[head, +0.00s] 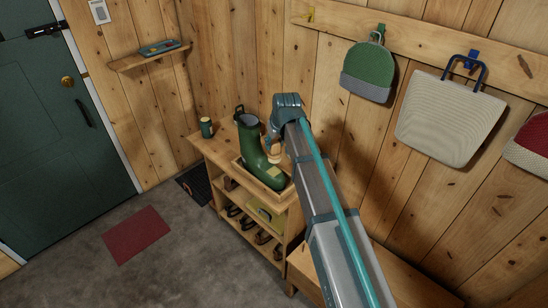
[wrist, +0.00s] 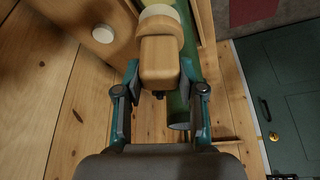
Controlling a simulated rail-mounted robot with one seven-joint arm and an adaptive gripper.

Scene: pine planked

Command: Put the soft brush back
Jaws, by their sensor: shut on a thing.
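My gripper (wrist: 160,72) is shut on the soft brush (wrist: 160,55), with one teal finger on each side of its wooden handle. The brush's pale part lies at the top edge of the wrist view. In the head view, my gripper (head: 275,138) is above the shoe rack, and the brush (head: 275,153) shows as a small tan shape beside the green boot (head: 252,150). The boot stands upright in a wooden tray (head: 279,192) on the rack. I cannot tell whether the brush touches the boot. The boot (wrist: 179,105) also shows behind the brush in the wrist view.
The shoe rack (head: 212,145) has a dark green can (head: 206,127) at its far end and shoes below. A pale disc (wrist: 103,34) shows beside the brush. A green hat (head: 368,68) and a bag (head: 448,118) hang from the rail; a yellow hook (head: 310,16) is empty.

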